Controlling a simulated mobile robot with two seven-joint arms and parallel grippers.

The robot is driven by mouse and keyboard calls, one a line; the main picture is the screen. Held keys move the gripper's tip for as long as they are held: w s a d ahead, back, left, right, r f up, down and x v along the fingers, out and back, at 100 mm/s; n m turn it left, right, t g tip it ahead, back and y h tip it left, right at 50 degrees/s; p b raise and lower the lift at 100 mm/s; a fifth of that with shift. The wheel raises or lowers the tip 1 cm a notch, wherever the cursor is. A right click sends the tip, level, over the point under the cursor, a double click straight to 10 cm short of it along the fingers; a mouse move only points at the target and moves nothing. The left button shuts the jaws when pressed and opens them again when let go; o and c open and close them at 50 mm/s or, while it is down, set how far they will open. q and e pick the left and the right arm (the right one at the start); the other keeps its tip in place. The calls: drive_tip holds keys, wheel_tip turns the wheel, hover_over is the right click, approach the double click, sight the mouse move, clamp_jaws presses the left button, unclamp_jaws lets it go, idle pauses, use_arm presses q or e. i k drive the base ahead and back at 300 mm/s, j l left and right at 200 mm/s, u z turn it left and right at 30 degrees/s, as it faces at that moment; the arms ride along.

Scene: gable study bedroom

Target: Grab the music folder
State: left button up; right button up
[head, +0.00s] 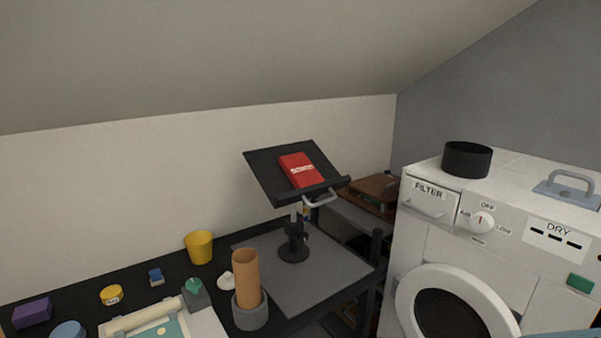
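A red book-like folder (299,170) with white lettering rests on a tilted black music stand (270,178). It is the only folder-like thing I can make out on the stand, and I take it for the music folder. The stand's lower ledge runs beneath it. A light grey curved handle (320,199) sticks out at the stand's front edge. The stand rises on a short post from a round black base (293,250) on a grey mat. Neither of my grippers shows in the head view, and nothing visible touches the folder.
The dark desk (232,263) holds a yellow cup (199,247), a tan cylinder (245,278) in a grey holder and several small items. A white dryer (412,240) with a black pot (467,159) stands right. A brown case (373,192) lies behind the stand. The sloped ceiling hangs above.

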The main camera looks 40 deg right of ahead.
sight(299, 170)
drive_tip(key=z, duration=1.15)
drive_tip(key=i+l, duration=0.3)
